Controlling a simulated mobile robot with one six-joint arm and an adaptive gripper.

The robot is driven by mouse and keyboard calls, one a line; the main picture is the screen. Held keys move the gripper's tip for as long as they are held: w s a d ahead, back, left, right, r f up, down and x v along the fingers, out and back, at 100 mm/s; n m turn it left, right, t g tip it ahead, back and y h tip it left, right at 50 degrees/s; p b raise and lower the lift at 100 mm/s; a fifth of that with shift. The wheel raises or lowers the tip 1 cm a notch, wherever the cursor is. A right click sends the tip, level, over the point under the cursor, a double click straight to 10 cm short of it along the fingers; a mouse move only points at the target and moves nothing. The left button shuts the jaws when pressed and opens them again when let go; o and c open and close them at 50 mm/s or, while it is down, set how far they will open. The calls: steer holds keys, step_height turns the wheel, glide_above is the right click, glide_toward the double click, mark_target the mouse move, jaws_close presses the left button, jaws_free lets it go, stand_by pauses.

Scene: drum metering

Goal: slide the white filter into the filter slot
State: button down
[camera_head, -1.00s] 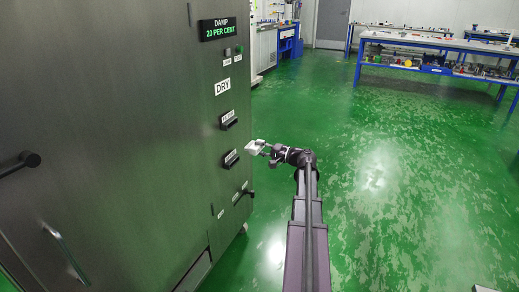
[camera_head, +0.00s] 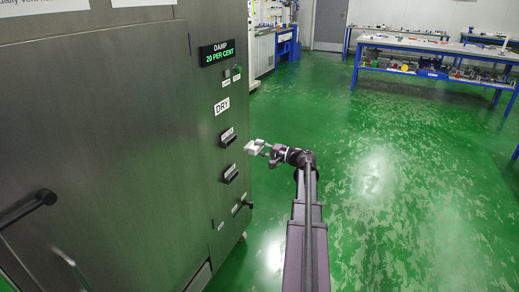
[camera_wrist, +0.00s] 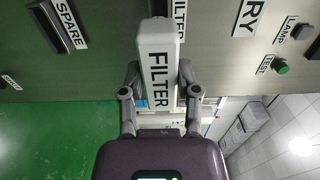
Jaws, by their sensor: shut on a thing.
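The white filter (camera_wrist: 158,75), a block lettered FILTER, is gripped between the two fingers of my gripper (camera_wrist: 158,98) in the wrist view. In the head view the filter (camera_head: 254,147) is a small pale block at the end of my gripper (camera_head: 267,150), beside the steel cabinet face. The filter slot (camera_head: 228,140) is the upper dark slot below the DRY label. In the wrist view the filter's far end points at the panel next to the FILTER label (camera_wrist: 180,20) and hides most of the slot. I cannot tell whether it touches the slot.
The spare slot (camera_head: 231,174) lies below the filter slot; its SPARE label (camera_wrist: 70,22) shows in the wrist view. A dark handle (camera_head: 243,207) juts out lower down. The green floor (camera_head: 400,190) at right is clear. Blue-framed benches (camera_head: 430,65) stand far back.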

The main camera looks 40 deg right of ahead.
steer(key=shift+w, duration=0.15)
steer(key=shift+x, duration=2.7)
steer(key=shift+x, duration=1.75)
stand_by(0.6)
steer(key=shift+c, duration=1.3)
jaws_free()
steer(key=shift+v, duration=6.05)
